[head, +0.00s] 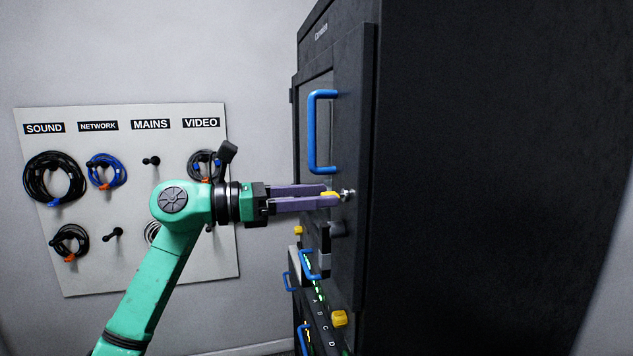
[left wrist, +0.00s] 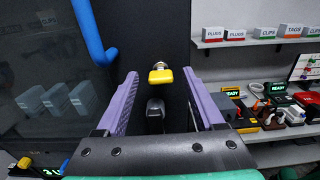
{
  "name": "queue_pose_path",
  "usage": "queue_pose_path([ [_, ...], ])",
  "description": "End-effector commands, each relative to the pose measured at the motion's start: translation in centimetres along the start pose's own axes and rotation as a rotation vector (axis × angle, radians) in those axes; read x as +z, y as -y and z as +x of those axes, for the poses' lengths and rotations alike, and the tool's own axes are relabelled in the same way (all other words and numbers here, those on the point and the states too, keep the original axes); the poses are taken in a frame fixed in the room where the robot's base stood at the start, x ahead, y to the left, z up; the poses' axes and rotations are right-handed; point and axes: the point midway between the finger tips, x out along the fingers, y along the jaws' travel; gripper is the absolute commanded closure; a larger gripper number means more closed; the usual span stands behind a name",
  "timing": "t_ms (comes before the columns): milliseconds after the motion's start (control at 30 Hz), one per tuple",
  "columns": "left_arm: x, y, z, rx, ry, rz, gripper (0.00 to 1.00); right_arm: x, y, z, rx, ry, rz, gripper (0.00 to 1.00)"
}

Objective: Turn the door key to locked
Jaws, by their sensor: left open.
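The door key has a yellow head (head: 331,195) and sits in a metal lock on the front of the dark cabinet door (head: 318,120). In the left wrist view the yellow key head (left wrist: 160,76) lies between my finger tips, with its flat side lying across, roughly level. My left gripper (head: 335,199) is open with its purple fingers on either side of the key; in the left wrist view a gap shows between each finger and the key. A dark knob (left wrist: 155,108) shows below the key. My right gripper is not in view.
A blue door handle (head: 312,132) stands out above the key. Lower on the cabinet are more blue handles and a yellow knob (head: 339,318). A pegboard (head: 85,200) with coiled cables hangs on the left wall. Shelves with boxes (left wrist: 235,34) show in the left wrist view.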

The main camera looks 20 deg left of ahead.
Motion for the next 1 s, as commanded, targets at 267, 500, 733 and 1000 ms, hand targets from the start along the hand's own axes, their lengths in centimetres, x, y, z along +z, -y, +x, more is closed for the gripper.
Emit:
queue_pose_path([
  [267, -0.1, -0.02, 0.39, 0.0, 0.0, -0.001, 0.3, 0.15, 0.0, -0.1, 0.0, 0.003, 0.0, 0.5],
  [500, -0.09, -0.04, 0.37, 0.001, 0.0, -0.001, 1.0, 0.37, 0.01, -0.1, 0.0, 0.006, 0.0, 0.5],
  [733, -0.06, -0.05, 0.35, 0.001, 0.0, -0.015, 1.0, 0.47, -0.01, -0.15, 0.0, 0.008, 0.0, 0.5],
  [1000, 0.0, -0.11, 0.33, 0.002, 0.0, -0.116, 1.0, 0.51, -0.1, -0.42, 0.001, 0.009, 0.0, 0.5],
])
